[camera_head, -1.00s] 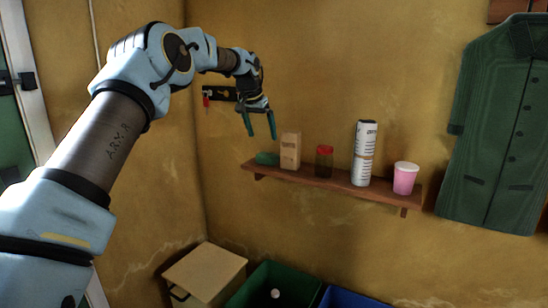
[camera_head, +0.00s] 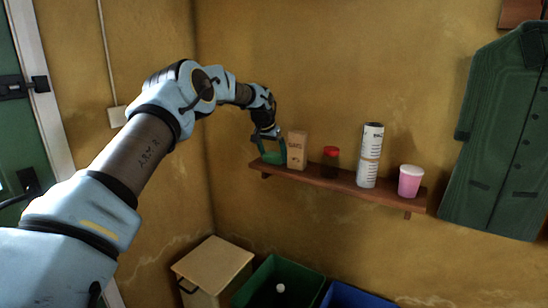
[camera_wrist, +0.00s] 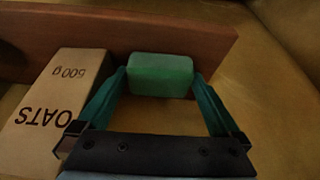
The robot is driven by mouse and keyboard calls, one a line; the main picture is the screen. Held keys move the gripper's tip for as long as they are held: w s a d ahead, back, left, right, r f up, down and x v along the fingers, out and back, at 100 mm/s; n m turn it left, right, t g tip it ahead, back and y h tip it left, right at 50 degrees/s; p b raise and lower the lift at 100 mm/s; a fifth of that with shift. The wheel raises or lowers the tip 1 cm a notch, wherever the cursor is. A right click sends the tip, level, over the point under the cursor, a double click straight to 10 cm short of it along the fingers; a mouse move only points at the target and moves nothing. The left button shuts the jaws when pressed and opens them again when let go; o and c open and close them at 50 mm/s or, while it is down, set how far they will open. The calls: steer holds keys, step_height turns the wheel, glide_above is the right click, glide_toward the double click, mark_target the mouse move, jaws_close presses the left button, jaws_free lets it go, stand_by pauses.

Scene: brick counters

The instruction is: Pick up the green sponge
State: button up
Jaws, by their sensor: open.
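The green sponge (camera_wrist: 161,75) lies on the wooden wall shelf (camera_wrist: 185,33), close to the shelf's end. It also shows at the left end of the shelf in the head view (camera_head: 273,157), partly hidden by my gripper. My gripper (camera_wrist: 160,84) is open, with one teal finger on each side of the sponge. The sponge lies between the fingertips; whether they touch it I cannot tell. In the head view my gripper (camera_head: 269,150) reaches down to the shelf's left end.
A tan oats box (camera_head: 297,150) stands right beside the sponge, close to one finger. Further right are a red-lidded jar (camera_head: 330,162), a tall white can (camera_head: 369,155) and a pink cup (camera_head: 410,181). A green bin (camera_head: 250,285) and a blue bin (camera_head: 350,297) stand below.

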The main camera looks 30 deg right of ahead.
mark_target(273, 154)
steer(key=c, duration=1)
steer(key=shift+o, duration=0.2)
steer(key=shift+r, duration=0.1)
step_height(273, 154, up, 18)
steer(key=p, duration=0.2)
steer(key=shift+p, duration=0.35)
